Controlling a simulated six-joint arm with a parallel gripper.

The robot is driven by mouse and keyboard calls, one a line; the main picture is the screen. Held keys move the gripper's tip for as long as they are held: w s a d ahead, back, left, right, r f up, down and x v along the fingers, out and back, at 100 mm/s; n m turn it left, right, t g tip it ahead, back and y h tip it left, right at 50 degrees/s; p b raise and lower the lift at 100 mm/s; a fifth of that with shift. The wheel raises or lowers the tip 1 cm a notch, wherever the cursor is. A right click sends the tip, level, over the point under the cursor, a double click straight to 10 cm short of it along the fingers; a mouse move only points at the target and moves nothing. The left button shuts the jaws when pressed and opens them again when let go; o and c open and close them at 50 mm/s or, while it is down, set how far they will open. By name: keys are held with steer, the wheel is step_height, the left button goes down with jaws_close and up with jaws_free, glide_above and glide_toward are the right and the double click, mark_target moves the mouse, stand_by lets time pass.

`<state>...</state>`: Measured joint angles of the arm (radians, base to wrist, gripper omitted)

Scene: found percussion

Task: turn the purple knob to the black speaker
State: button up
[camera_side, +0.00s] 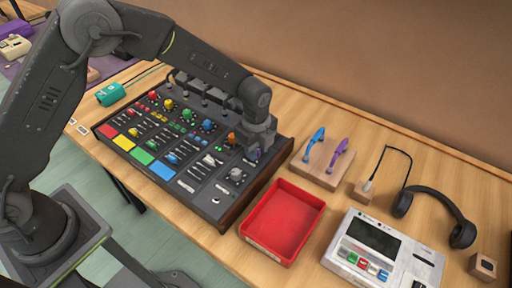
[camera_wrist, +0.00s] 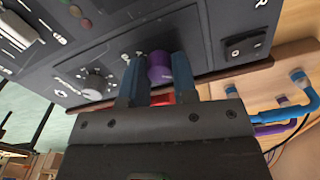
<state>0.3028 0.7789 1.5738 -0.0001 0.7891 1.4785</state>
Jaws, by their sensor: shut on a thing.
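The purple knob (camera_wrist: 161,66) stands on the dark mixer panel (camera_wrist: 100,50), near its wooden edge. In the wrist view my gripper (camera_wrist: 157,68) has one finger on each side of the knob and is shut on it. In the side view my gripper (camera_side: 254,150) reaches down at the panel's right part and mostly hides the knob. Small white marks show beside the knob, too small to read. No black speaker mark can be made out for certain, and the knob's pointer cannot be read.
A red tray (camera_side: 261,247) lies in front of the mixer. A wooden block with blue and purple hooks (camera_side: 318,173) stands to its right. Further right are a white device (camera_side: 413,254), headphones (camera_side: 451,200) and a small wooden cube (camera_side: 484,267). Other coloured knobs crowd the panel.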

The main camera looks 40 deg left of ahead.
steer(key=m, duration=0.4)
steer(key=shift+m, duration=0.3)
steer(key=m, duration=0.3)
steer(key=shift+m, duration=0.4)
steer(key=m, duration=0.4)
steer(key=shift+m, duration=2.2)
steer(key=o, duration=0.9)
step_height(320, 180, up, 14)
